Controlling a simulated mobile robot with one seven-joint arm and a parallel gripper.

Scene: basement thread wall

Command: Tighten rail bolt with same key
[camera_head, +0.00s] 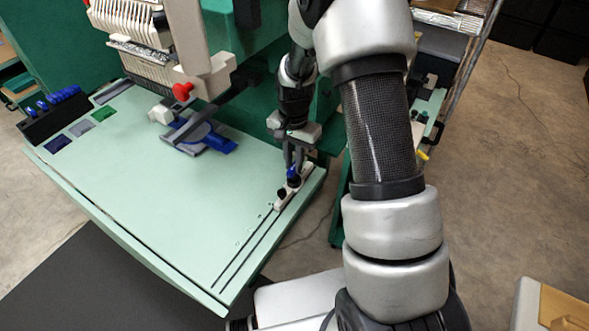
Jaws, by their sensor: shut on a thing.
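My gripper (294,162) points down at the right edge of the pale green table (170,190). It is shut on a small blue-handled key (292,172). The key stands over a white rail block (284,197) with dark knobs or bolt heads on it. The block sits on the slotted rail (250,243) along the table's right side. The key's lower tip and the bolt under it are too small to make out, so I cannot tell whether they touch.
A machine head (195,55) with a red knob (182,91) overhangs the table's back. A blue clamp piece (220,143) lies under it. A black rack (52,112) with several blue handles stands at the left edge. The table's middle and front are clear.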

